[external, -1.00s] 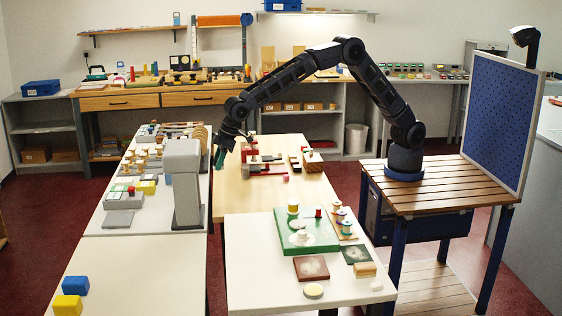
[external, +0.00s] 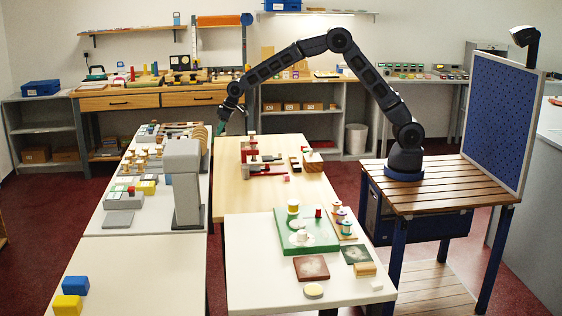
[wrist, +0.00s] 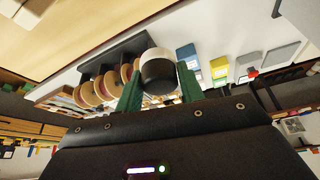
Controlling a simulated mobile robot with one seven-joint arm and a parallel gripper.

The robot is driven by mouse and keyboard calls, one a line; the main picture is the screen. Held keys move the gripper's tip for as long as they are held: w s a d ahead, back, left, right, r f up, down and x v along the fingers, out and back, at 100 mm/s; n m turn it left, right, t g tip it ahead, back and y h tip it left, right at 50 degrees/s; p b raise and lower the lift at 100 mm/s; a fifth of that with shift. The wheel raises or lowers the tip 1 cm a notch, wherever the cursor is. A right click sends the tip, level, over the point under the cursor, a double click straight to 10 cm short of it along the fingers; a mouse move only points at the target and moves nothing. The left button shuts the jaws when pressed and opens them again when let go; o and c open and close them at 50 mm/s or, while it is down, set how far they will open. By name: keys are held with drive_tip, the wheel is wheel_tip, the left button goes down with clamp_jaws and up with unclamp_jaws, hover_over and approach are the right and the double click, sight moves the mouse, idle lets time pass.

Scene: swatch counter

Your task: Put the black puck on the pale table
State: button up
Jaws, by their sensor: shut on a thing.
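In the wrist view my gripper (wrist: 160,88) has its green fingers shut on the black puck (wrist: 158,76), which is dark at the side with a whitish face. In the external view my gripper (external: 222,124) is raised above the far left end of the pale wood table (external: 232,190), near the grey counter; the puck is too small to make out there. Another pale, cream table (external: 255,265) stands in front of the wood one, and a whitish table (external: 125,265) stands at front left. Which of these is the pale table, I cannot tell.
The grey counter holds a grey post (external: 183,185) and many small parts. Red pieces (external: 265,170) stand on the wood table, and its near left part is clear. A green board (external: 318,240) and several small items occupy the cream table. Blue and yellow blocks (external: 68,304) sit at front left.

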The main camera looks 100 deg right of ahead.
drive_tip(key=s+d+m, duration=0.1)
drive_tip(key=s+d, duration=0.3)
drive_tip(key=d, duration=0.4)
drive_tip(key=s+d+m+h, duration=0.1)
drive_tip(key=s+d, duration=0.3)
drive_tip(key=d, duration=0.4)
drive_tip(key=s+d+m, duration=0.1)
drive_tip(key=s+d, duration=0.2)
drive_tip(key=d, duration=0.5)
drive_tip(key=m+g+h, duration=0.1)
drive_tip(key=m, duration=0.2)
hover_over(273, 144)
drive_tip(key=s+a, duration=0.1)
wheel_tip(273, 144, down, 2)
wheel_tip(273, 144, down, 20)
drive_tip(key=shift+r, duration=0.1)
drive_tip(key=o, duration=1)
drive_tip(key=shift+c, duration=0.2)
drive_tip(key=v, duration=1.2)
drive_tip(key=shift+a, duration=0.15)
